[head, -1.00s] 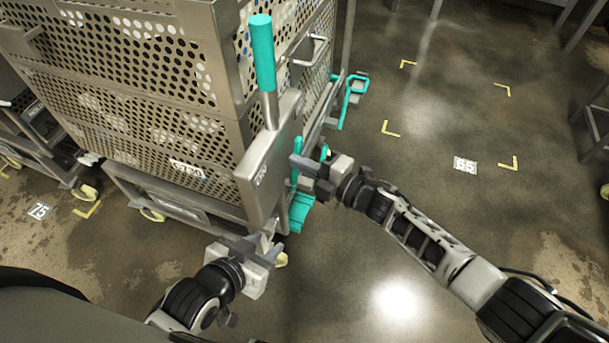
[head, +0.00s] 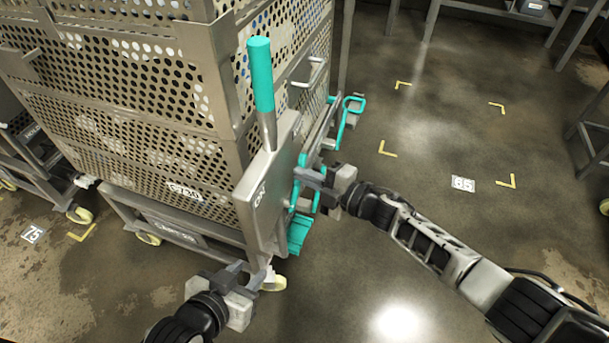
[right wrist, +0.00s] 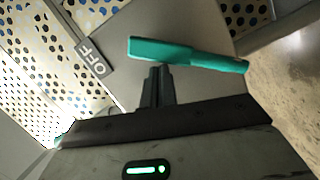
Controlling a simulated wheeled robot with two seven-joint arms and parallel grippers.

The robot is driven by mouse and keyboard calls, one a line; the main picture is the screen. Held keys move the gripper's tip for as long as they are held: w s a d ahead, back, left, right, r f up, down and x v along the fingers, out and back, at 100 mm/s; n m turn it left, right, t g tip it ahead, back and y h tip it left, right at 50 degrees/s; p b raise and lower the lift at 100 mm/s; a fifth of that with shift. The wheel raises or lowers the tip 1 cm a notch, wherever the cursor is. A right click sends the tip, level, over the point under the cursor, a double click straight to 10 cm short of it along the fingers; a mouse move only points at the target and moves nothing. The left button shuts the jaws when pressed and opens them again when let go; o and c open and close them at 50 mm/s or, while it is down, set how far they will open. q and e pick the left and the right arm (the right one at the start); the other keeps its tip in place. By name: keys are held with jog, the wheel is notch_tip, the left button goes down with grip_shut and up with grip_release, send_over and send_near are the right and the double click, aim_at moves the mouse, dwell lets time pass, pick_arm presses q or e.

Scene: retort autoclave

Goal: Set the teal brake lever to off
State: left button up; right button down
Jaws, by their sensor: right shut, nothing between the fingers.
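A teal lever (right wrist: 190,55) lies across the right wrist view, on a grey plate with an OFF label (right wrist: 95,57) to its left. In the head view a teal bar (head: 298,192) shows at the plate's right side, partly hidden by my right gripper. My right gripper (head: 303,178) is shut and empty, its fingertips (right wrist: 157,72) right beside the teal lever; I cannot tell whether they touch. My left gripper (head: 250,273) is open and empty, low in front of the cart. A tall lever with a teal grip (head: 261,75) stands upright by the plate.
The perforated metal basket cart (head: 185,190) fills the left and centre. A teal pedal (head: 299,235) and a teal loop (head: 353,104) stick out at its right side. The floor to the right is clear, with yellow corner marks and a 65 label (head: 462,184).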

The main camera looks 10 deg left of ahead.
dwell(0.3)
jog(key=v, duration=1.6)
jog(key=shift+p, duration=0.35)
jog(key=shift+w, duration=0.1)
jog(key=s+d+f+m+t+h, duration=0.1)
jog(key=s+m+h, duration=0.5)
jog(key=m, duration=0.6)
jog(key=s+d+f+m+t+h, duration=0.1)
jog(key=s+d+f+m+h, duration=0.3)
jog(key=s+m, duration=0.5)
jog(key=d+m+h, duration=0.1)
jog(key=m+h, duration=0.1)
jog(key=m, duration=0.1)
jog(key=shift+m+t, duration=0.4)
jog(key=shift+d, duration=0.1)
